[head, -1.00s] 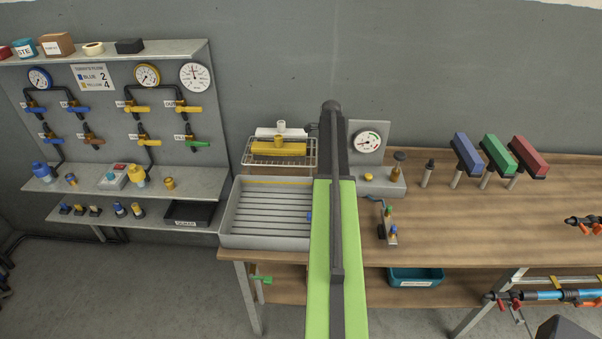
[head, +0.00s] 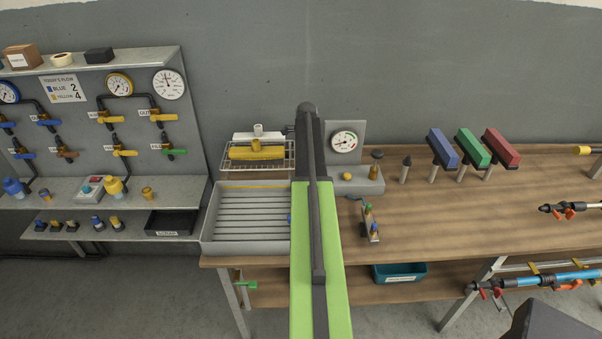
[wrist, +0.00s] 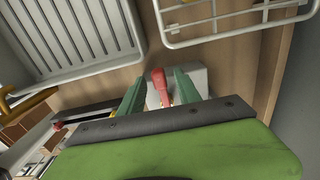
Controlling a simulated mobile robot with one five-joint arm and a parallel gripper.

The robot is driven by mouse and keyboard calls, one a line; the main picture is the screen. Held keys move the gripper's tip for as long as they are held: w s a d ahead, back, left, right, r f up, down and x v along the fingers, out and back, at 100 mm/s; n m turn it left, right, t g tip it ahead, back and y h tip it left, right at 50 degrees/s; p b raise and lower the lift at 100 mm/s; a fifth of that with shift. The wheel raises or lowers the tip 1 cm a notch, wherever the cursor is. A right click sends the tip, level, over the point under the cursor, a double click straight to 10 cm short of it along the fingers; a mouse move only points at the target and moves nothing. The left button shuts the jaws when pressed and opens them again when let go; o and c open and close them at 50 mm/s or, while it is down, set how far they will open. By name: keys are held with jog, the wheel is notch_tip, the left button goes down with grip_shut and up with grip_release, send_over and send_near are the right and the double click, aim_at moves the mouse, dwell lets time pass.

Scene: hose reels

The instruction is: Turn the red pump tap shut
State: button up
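The red tap (wrist: 158,80) shows in the wrist view as a red handle in front of a light grey block (wrist: 197,80). My gripper (wrist: 160,95) has its two green fingers on either side of the red handle, with small gaps visible. The handle's lower end is hidden by my gripper's body. In the head view, my green and dark arm hides the tap and my fingertips. A grey block with a round gauge (head: 344,142) stands on the bench just right of the arm.
A grey ribbed tray (head: 250,245) and a wire rack (head: 236,160) with a yellow part lie left of my arm. A small fitting with green and blue knobs (head: 370,222) lies to the right.

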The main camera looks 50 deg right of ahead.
notch_tip(320, 180, up, 18)
jog(key=p, duration=1.7)
jog(key=shift+f, duration=0.2)
jog(key=shift+f, duration=0.1)
